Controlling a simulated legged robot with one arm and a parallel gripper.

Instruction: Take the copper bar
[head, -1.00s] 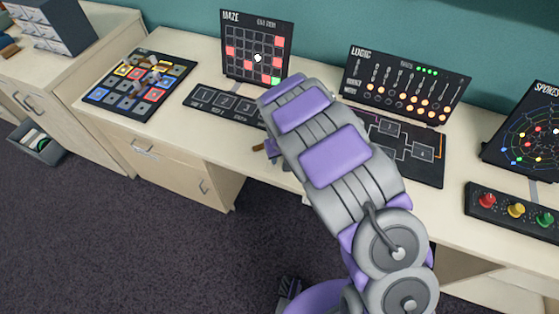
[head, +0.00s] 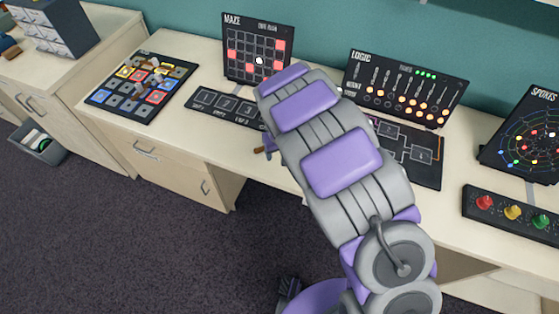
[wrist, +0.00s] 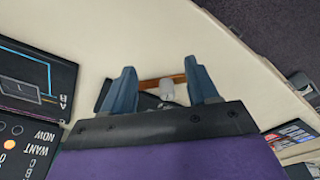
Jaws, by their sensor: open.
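In the wrist view, a copper-brown bar (wrist: 150,83) lies crosswise between the two blue fingers of my gripper (wrist: 160,68). A pale grey rounded piece (wrist: 167,90) sits against the bar. A dark object lies just below it, partly hidden by my gripper. The fingers are apart, one near each end of the bar, and I cannot tell whether they touch it. In the head view, a small brown end (head: 259,150) shows at the desk's front edge beside my arm. My arm hides the rest of that spot.
The long desk (head: 190,135) carries a maze panel (head: 240,62), a logic panel (head: 405,88), a coloured tile board (head: 140,88) and a button box (head: 512,212). A grey bin (head: 38,142) stands on the floor at left. The dark floor in front is clear.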

